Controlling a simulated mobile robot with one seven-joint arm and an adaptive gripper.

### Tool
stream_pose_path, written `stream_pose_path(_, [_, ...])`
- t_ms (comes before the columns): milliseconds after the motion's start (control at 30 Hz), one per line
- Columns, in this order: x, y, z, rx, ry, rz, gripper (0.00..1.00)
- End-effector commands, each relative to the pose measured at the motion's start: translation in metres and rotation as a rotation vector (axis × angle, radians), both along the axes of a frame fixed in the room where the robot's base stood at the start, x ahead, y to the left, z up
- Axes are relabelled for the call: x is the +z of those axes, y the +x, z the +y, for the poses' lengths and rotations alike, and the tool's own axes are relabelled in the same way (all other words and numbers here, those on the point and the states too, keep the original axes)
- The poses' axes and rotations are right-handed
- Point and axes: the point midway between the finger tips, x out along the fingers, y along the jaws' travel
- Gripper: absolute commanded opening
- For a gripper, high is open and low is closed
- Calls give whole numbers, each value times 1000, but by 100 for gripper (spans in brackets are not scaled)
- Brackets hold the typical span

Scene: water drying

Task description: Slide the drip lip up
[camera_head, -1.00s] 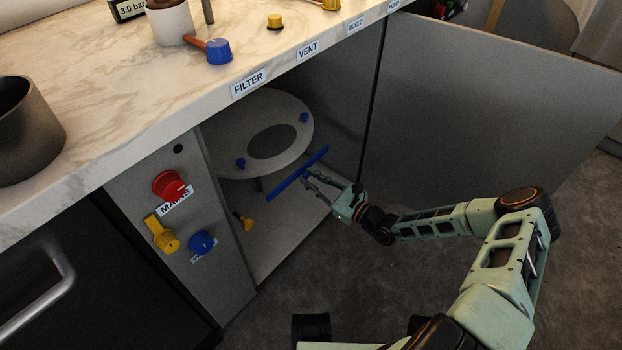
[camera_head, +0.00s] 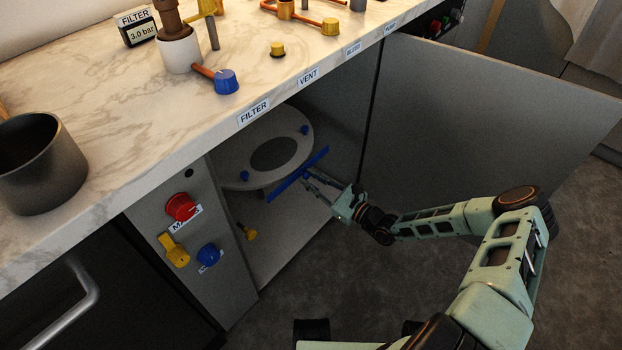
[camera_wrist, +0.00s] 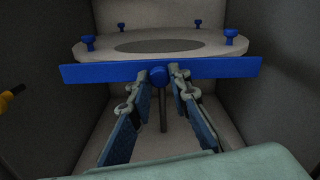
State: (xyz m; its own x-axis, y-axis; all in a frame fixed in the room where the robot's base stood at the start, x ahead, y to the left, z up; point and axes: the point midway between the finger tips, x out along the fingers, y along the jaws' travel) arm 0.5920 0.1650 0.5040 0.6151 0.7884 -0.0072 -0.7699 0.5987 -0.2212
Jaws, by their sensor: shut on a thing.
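The drip lip is a long flat blue bar (camera_head: 284,187) at the front of a round grey plate (camera_head: 236,172) inside the open cabinet. In the wrist view the bar (camera_wrist: 220,68) runs level across the front of the plate, near its height. A round blue knob (camera_wrist: 158,77) sits at the bar's middle. My gripper (camera_wrist: 165,78) has its fingertips on both sides of this knob and is shut on it. In the head view my gripper (camera_head: 309,176) reaches in from the right. The exact finger contact is small and partly hidden.
Several blue pegs stand on the plate, and a thin post (camera_wrist: 163,112) is below it. A yellow handle (camera_head: 247,231) is at the cabinet's left wall. The open door (camera_head: 490,110) stands at the right. The worktop (camera_head: 120,120) overhangs above.

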Motion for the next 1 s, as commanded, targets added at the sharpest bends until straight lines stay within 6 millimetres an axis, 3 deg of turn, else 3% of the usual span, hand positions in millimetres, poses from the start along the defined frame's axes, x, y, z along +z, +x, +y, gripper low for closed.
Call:
stream_pose_path(100, [4,0,0,0,7,-8,0])
stream_pose_path(133, [4,0,0,0,8,-8,20])
stream_pose_path(300, [4,0,0,0,6,-7,36])
stream_pose_path(667, [2,-4,-6,-1,3,-5,36])
stream_pose_path(1000, [3,-44,-59,-3,4,-4,36])
